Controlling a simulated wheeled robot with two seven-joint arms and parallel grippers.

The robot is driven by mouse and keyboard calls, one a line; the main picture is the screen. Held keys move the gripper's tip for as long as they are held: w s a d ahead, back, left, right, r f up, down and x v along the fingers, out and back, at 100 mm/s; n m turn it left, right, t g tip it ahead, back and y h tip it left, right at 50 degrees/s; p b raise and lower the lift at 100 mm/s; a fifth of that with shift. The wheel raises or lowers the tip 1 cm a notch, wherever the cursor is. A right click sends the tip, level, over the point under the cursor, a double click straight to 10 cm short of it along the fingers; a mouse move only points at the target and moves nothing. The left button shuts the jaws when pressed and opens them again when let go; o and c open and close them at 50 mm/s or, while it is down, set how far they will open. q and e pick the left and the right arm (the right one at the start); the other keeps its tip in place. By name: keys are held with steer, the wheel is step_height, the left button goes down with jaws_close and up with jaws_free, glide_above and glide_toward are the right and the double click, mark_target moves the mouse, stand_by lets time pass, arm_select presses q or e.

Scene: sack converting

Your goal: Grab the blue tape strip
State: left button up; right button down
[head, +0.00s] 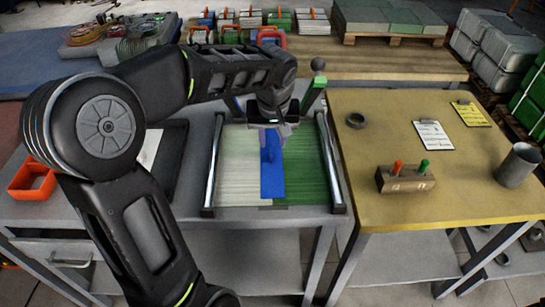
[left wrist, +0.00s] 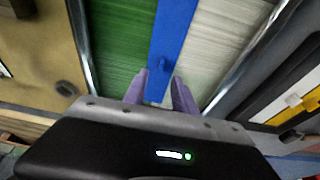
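The blue tape strip (head: 271,182) lies lengthwise over the seam between a pale woven panel (head: 238,170) and a green woven panel (head: 303,170) on the grey bench. A small blue nub stands on the strip in the left wrist view (left wrist: 162,63). My left gripper (head: 268,138) is over the far part of the strip. In the left wrist view its two purple fingertips (left wrist: 158,84) are apart, on either side of the strip, with nothing visibly clamped between them. I cannot tell how high they are above it. My right gripper is not in view.
Metal rails (head: 213,165) flank the panels. A green post with a dark knob (head: 314,90) stands behind on the right. An orange tray (head: 33,180) is at left. The yellow table (head: 400,110) at right holds a wooden block with two pegs (head: 405,180) and a cup (head: 518,165).

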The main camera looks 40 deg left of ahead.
mark_target(271, 156)
arm_select(q)
steer(key=shift+x, duration=0.8)
steer(key=shift+a+p+x, duration=0.15)
steer(key=shift+p+x, duration=0.15)
steer(key=shift+x, duration=1)
steer(key=shift+a+p+x, duration=0.1)
steer(key=shift+p+x, duration=0.2)
steer(key=shift+x, duration=1)
steer(key=shift+w+r, duration=0.1)
steer(key=shift+w, duration=0.05)
jaws_close()
